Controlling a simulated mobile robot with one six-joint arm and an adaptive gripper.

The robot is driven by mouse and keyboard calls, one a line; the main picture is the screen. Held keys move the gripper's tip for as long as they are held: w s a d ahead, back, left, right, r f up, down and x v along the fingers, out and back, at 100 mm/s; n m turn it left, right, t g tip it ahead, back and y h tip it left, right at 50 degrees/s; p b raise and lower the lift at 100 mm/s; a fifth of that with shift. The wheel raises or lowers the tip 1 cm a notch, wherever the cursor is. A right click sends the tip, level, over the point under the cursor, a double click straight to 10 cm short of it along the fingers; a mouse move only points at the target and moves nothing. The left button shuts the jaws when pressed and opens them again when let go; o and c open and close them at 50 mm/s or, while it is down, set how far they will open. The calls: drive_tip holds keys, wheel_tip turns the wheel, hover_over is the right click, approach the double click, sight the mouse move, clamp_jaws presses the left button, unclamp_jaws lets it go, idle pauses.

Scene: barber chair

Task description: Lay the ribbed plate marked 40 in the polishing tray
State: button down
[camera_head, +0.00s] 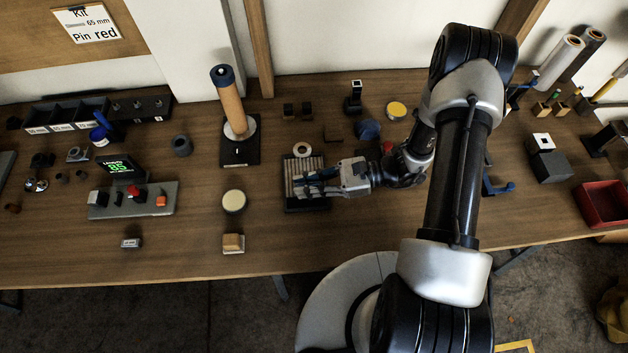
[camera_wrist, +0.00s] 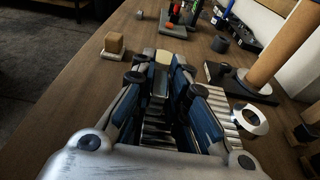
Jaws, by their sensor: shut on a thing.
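The ribbed plate (camera_head: 297,165) is a pale metal slab with parallel ribs. It lies over a dark, low tray (camera_head: 308,208) at the middle of the bench in the head view. My gripper (camera_head: 308,183) reaches in from the right and is shut on it. The ribs also show right of my fingers in the wrist view (camera_wrist: 215,104), with a grey piece between the fingertips. The fingers hide the middle of the plate, and I cannot read a 40. I cannot tell whether the plate rests on the tray floor.
A pale ring (camera_head: 302,149) is at the plate's back edge. A tan column (camera_head: 229,103) stands behind left. A round cream-topped tin (camera_head: 234,201) and a tan block (camera_head: 233,243) are at left. A red bin (camera_head: 604,205) is far right. Bare bench lies in front.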

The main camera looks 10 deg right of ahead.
drive_tip(key=shift+a+f+b, duration=0.1)
drive_tip(key=shift+f+b, duration=0.25)
drive_tip(key=shift+f, duration=0.1)
drive_tip(key=shift+f+b, duration=2.15)
drive_tip(key=shift+f, duration=0.75)
drive_tip(key=c, duration=1.5)
unclamp_jaws()
drive_tip(key=d, duration=0.4)
drive_tip(key=d+r, duration=0.1)
drive_tip(key=d, duration=0.3)
drive_tip(key=d+r, duration=0.1)
drive_tip(key=d, duration=0.3)
drive_tip(key=shift+s+r, duration=0.2)
drive_tip(key=shift+s, duration=0.05)
drive_tip(key=shift+a, duration=0.1)
